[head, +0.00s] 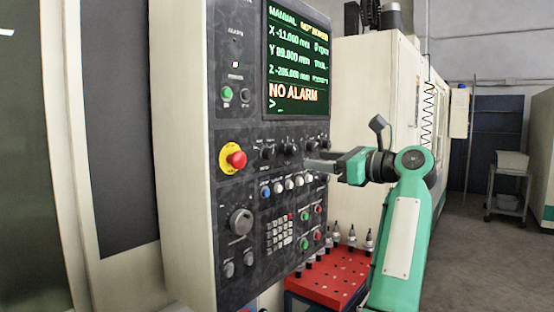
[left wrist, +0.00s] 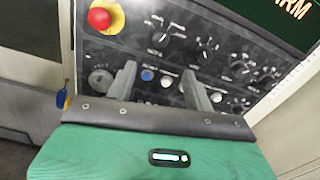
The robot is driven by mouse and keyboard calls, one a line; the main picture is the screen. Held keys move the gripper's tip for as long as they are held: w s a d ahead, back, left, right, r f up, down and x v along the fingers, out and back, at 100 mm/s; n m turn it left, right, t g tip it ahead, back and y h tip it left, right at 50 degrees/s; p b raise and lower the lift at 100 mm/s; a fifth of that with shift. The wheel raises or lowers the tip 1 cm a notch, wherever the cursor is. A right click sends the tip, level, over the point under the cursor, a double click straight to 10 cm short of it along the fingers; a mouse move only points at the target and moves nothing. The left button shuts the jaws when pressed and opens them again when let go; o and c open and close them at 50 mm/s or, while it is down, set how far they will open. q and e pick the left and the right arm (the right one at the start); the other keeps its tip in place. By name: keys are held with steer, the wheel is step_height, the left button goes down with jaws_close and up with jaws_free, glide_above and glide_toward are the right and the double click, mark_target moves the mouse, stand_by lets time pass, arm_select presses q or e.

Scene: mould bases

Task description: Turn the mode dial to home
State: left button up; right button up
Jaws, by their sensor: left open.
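The dark control panel (head: 250,185) carries a row of black dials under the screen. The leftmost dial (head: 266,153) sits right of the red emergency button; it also shows in the left wrist view (left wrist: 157,38). The dial labels are too small to read surely, so I cannot tell which one is the mode dial. My left gripper (head: 312,164) is in front of the panel's right part, just below the dial row. In the left wrist view its two fingers (left wrist: 160,78) stand apart with nothing between them, over the row of small buttons. My right gripper is not seen.
The screen (head: 297,60) reads MANUAL and NO ALARM. The red emergency button (head: 237,159) sticks out on its yellow ring. A handwheel (head: 241,221) and keypad (head: 279,235) lie lower. A red tray (head: 330,278) with tool holders stands below my left arm.

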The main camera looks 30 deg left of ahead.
arm_select(q)
steer(key=p, duration=0.2)
glide_toward(272, 155)
steer(key=a, duration=0.3)
steer(key=a+p, duration=0.1)
steer(key=a, duration=0.1)
steer(key=w+a, duration=0.1)
steer(key=a, duration=0.1)
steer(key=shift+a+r+p, duration=0.15)
steer(key=shift+a+p, duration=0.05)
steer(key=shift+p, duration=0.2)
steer(key=shift+a, duration=0.6)
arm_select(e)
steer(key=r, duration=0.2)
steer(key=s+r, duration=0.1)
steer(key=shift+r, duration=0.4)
arm_select(q)
steer(key=shift+c, duration=0.8)
steer(key=c, duration=0.8)
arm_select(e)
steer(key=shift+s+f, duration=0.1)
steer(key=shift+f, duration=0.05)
